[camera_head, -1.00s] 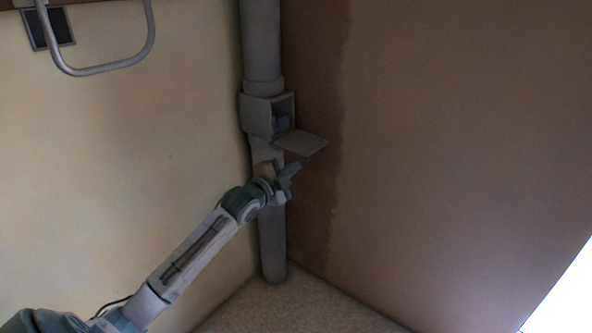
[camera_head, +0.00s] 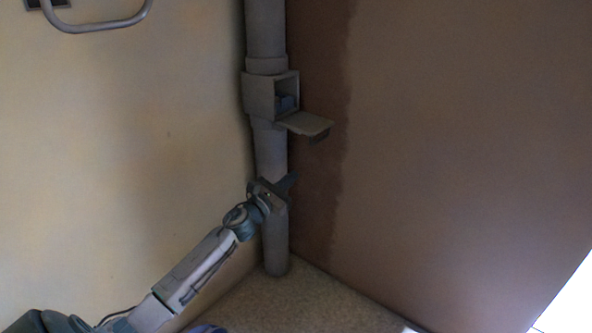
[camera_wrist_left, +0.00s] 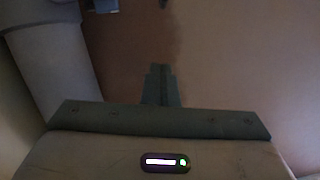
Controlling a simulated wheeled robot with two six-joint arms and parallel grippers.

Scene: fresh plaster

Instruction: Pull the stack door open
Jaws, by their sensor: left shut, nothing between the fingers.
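The stack is a grey vertical pipe (camera_head: 272,158) in the corner, with a box (camera_head: 261,95) on it. The box is open at its front right side and a small bluish thing (camera_head: 287,103) shows inside. The stack door (camera_head: 306,124) hangs out from the bottom edge of the box, folded down to about level. My left gripper (camera_head: 288,183) is below the door, in front of the pipe, apart from the door. Its fingers (camera_wrist_left: 160,85) are together and empty in the left wrist view. The pipe (camera_wrist_left: 58,65) shows there at the left. My right gripper is out of view.
A pale wall with a grey rail (camera_head: 100,26) is at the left. A brown plaster wall (camera_head: 450,150) is at the right, darker near the corner. The speckled floor (camera_head: 290,305) lies below. Space right of the pipe is clear.

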